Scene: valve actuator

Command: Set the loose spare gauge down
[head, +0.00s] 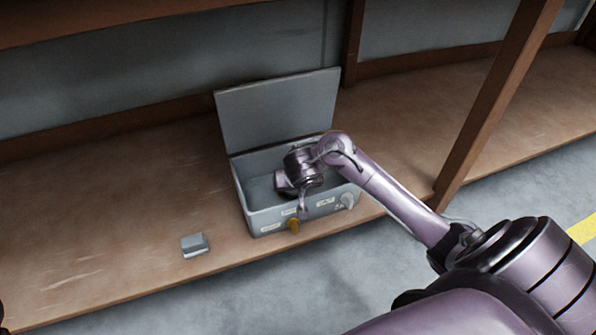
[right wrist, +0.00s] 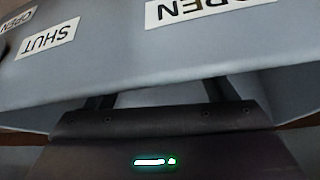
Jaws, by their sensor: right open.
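A small grey block (head: 195,245) lies on the wooden shelf, left of the grey box (head: 262,219); I cannot tell whether it is the spare gauge. No dial face shows. My left gripper is out of view.
The box's lid (head: 278,108) stands open at the back. Labels on its front read SHUT (right wrist: 47,46) and OPEN (right wrist: 178,10). A wooden post (head: 495,95) rises to the right. The shelf (head: 100,220) is clear on the left, up to its front edge.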

